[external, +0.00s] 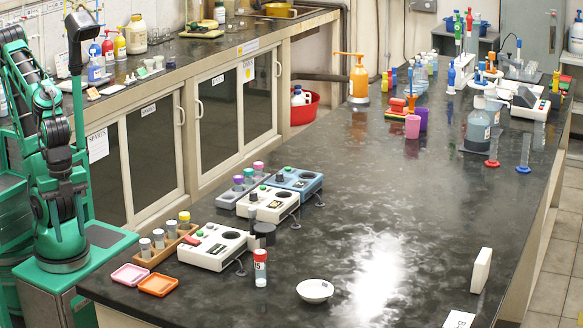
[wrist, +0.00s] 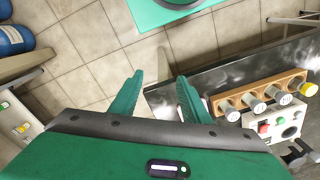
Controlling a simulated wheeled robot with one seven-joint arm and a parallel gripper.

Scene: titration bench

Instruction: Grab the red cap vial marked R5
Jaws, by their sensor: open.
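A small vial with a red cap (external: 260,268) stands upright on the dark bench near its front edge, right of the white instrument. Its label is partly legible and seems to end in 5. My gripper (wrist: 160,90) is open and empty in the wrist view, with its two green fingers apart over the tiled floor near the bench edge. The red cap vial cannot be made out in the wrist view. In the external view my arm stands folded at the left, away from the vial, and its fingers are not clear there.
A wooden rack (external: 151,255) of capped vials stands left of the white instrument (external: 213,246); the rack also shows in the wrist view (wrist: 233,104). Pink (external: 130,273) and orange (external: 158,285) trays lie at the bench corner. A white dish (external: 315,290) sits right of the vial. The mid-bench is clear.

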